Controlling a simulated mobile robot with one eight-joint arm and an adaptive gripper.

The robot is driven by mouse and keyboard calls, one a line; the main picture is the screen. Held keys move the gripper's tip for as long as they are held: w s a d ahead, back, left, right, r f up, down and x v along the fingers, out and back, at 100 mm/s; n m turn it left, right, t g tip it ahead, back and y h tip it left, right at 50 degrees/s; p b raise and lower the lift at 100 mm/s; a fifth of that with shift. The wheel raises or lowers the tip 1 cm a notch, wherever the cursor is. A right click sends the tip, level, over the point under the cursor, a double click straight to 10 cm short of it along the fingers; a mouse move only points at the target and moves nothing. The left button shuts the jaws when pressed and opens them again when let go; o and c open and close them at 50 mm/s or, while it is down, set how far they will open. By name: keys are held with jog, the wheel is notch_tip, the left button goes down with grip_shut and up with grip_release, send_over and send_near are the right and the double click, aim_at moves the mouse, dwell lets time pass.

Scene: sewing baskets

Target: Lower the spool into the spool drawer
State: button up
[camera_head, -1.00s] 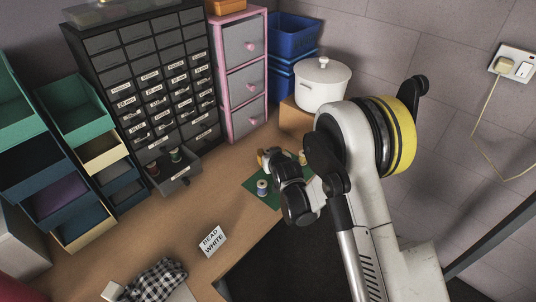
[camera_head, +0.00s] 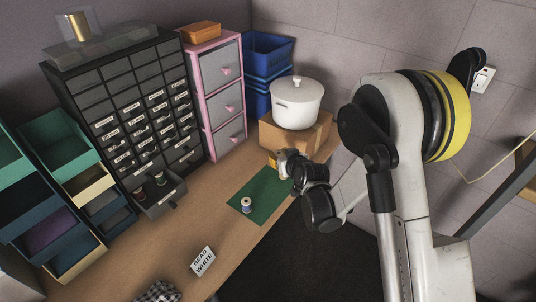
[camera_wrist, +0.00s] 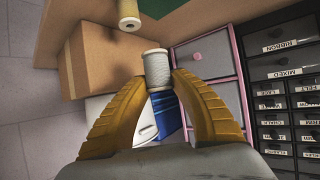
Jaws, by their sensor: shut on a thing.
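My gripper (camera_wrist: 157,80) is shut on a pale grey spool (camera_wrist: 157,69), held upright between the yellow fingertips in the wrist view.
A blue spool (camera_head: 246,205) stands on the green mat (camera_head: 266,187). A tan spool (camera_wrist: 129,14) shows near the held one. The cardboard box (camera_head: 300,137) bears a white pot (camera_head: 297,104).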

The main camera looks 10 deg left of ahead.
jog(key=shift+s+r, duration=0.15)
jog(key=shift+r, duration=0.1)
jog(key=shift+s+a+r, duration=0.15)
jog(key=shift+a, duration=0.05)
jog(key=s+a+b, duration=0.1)
jog(key=s+a, duration=0.4)
jog(key=a, duration=0.7)
jog(key=s+a+r+b, duration=0.1)
jog(key=s+a, duration=0.5)
jog(key=a, duration=0.6)
jog(key=s+a+r+b, duration=0.1)
jog(key=s+a, duration=0.4)
jog(key=a, duration=0.7)
jog(key=shift+s+a, duration=0.25)
jog(key=shift+a, duration=0.1)
jog(key=shift+f, duration=0.1)
jog(key=shift+f+b, duration=1.85)
jog(key=shift+f, duration=0.2)
jog(key=shift+f, duration=1.05)
